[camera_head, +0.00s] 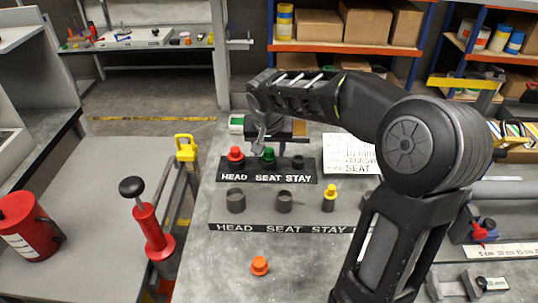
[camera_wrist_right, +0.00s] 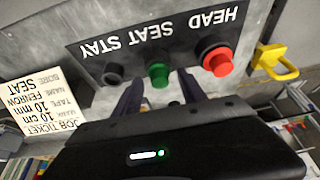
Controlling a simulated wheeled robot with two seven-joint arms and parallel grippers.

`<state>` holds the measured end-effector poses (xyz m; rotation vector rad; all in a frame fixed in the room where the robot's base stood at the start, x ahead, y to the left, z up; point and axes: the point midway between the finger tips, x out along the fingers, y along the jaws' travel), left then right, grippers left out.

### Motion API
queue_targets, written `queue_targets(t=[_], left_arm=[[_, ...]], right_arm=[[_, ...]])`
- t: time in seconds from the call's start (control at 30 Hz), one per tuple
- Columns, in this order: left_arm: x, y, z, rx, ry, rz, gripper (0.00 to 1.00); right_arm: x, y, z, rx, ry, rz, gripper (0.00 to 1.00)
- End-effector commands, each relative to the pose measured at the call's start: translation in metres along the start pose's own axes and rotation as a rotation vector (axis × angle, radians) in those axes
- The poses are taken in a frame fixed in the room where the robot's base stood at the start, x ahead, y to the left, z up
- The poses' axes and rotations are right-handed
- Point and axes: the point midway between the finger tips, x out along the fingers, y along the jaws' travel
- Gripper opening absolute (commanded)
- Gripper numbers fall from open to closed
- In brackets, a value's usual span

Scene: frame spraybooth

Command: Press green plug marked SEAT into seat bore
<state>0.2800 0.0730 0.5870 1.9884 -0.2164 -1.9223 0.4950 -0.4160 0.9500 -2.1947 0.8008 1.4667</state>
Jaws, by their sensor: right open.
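The green plug (camera_head: 268,155) stands in the SEAT place of the back strip (camera_head: 310,178), between a red plug (camera_head: 236,155) and a black plug (camera_head: 298,162). My right gripper (camera_head: 262,143) is at the green plug. In the right wrist view its two open fingers lie on either side of the green plug (camera_wrist_right: 158,75); I cannot tell whether they touch it. The seat bore (camera_head: 284,202), a dark grey ring above the front SEAT label, looks empty. My left gripper is out of view.
The HEAD bore (camera_head: 235,201) looks empty; a yellow plug (camera_head: 329,196) stands at STAY. An orange plug (camera_head: 259,265) lies on the front bench. A job ticket (camera_head: 350,154) stands right of the strip. A red lever tool (camera_head: 150,225) is at left.

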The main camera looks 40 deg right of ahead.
Motion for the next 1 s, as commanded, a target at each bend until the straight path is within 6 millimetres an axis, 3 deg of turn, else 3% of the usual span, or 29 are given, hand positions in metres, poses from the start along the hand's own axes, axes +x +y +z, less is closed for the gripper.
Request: queue_targets(t=[0.27,0.87,1.0], left_arm=[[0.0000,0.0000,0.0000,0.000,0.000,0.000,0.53],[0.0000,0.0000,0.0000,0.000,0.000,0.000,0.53],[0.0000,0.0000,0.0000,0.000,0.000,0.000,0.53]], right_arm=[[-0.0003,0.0001,-0.0001,0.000,0.000,0.000,0.49],[-0.0003,0.0001,-0.0001,0.000,0.000,0.000,0.00],[-0.0004,0.0000,-0.0001,0.000,0.000,0.000,0.00]])
